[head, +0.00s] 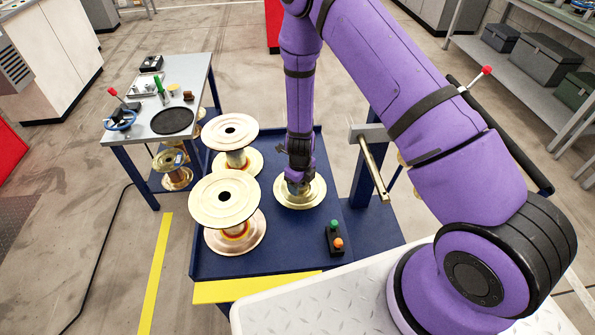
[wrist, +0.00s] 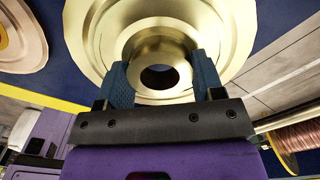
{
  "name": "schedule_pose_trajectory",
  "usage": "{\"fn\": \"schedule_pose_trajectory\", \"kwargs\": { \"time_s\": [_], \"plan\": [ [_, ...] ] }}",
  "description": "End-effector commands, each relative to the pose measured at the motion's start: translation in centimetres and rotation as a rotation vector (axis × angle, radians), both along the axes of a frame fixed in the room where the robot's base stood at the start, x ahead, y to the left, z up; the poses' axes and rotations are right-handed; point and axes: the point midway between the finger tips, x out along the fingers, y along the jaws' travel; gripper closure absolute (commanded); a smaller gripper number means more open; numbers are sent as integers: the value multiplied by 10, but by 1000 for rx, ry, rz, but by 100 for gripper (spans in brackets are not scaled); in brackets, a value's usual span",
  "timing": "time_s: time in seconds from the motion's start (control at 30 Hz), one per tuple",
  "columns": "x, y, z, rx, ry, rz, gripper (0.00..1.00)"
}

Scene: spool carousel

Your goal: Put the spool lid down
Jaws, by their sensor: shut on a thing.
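The spool lid (head: 313,194) is a pale gold disc with a raised round hub and a dark centre hole. It is at the right part of the blue table, below my forearm. It also fills the upper middle of the wrist view (wrist: 90,45). My gripper (head: 297,184) points down over its middle. In the wrist view, the blue fingers of my gripper (wrist: 163,76) are shut on the hub, one at each side. The wrist and fingers hide part of the lid in the head view. I cannot tell whether its underside touches anything.
Two gold spools, one at the back (head: 233,131) and one in front (head: 224,198), stand left on the blue table (head: 285,256). A button box (head: 335,240) sits front right. A metal rod (head: 373,170) sticks out at right. A grey side table with a black round mat (head: 172,121) stands left.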

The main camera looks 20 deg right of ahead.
Motion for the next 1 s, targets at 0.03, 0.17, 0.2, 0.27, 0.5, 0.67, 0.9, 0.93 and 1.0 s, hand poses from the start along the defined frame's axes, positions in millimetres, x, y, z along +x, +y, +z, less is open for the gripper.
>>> {"fn": "schedule_pose_trajectory", "kwargs": {
  "time_s": [0.03, 0.17, 0.2, 0.27, 0.5, 0.67, 0.9, 0.93, 1.0],
  "plan": [
    [12, -2, -1, -1, -3, 1, 81],
    [39, -9, -4, -1, -3, 2, 81],
    [48, -11, -4, -1, -2, 2, 81],
    [60, -14, -6, 0, -1, 2, 81],
    [90, -20, -9, 0, 0, 2, 81],
    [94, -21, -12, 0, 0, 2, 81],
    [93, -22, -40, 0, 1, 2, 81],
    [93, -22, -42, 0, 1, 2, 81],
    [93, -21, -44, 0, 0, 1, 81]
  ]
}}
